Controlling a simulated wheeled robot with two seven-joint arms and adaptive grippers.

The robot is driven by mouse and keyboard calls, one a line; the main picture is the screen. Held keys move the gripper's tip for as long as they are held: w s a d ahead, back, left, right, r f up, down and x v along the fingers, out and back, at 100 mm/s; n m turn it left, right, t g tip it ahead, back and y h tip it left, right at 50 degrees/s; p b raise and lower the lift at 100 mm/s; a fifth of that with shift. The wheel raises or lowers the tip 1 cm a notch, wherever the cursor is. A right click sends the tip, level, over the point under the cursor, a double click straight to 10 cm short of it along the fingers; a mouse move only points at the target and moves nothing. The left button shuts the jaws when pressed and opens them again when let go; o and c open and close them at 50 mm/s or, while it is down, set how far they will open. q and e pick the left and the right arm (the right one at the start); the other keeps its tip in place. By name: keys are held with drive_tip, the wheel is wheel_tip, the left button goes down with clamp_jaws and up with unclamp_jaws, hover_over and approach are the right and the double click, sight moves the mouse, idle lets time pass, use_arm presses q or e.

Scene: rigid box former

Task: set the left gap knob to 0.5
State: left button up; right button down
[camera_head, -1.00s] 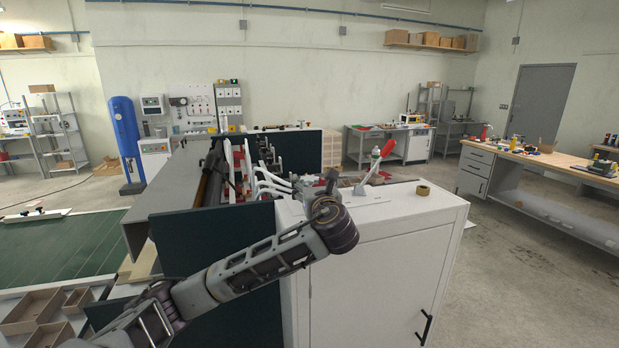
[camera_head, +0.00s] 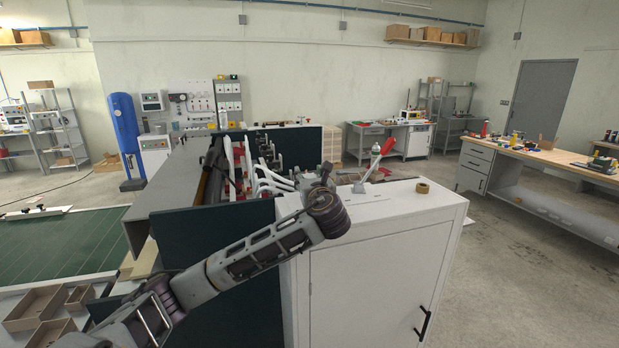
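My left arm comes in from the lower left, and its wrist is above the near edge of the white machine cabinet (camera_head: 385,215). My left gripper (camera_head: 325,172) is small and dark, just beyond the wrist at the box former's near end. The wrist partly hides it, so its finger opening cannot be made out. The left gap knob cannot be told apart; the wrist and gripper cover part of the machine there. My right gripper is not in view.
A red-handled lever (camera_head: 375,163) stands on the cabinet top to the right of my wrist. White curved arms (camera_head: 268,180) and a dark green panel (camera_head: 215,255) are on the left. The cabinet's right top is mostly clear.

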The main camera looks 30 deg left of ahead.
use_arm(q)
drive_tip(key=c, duration=0.4)
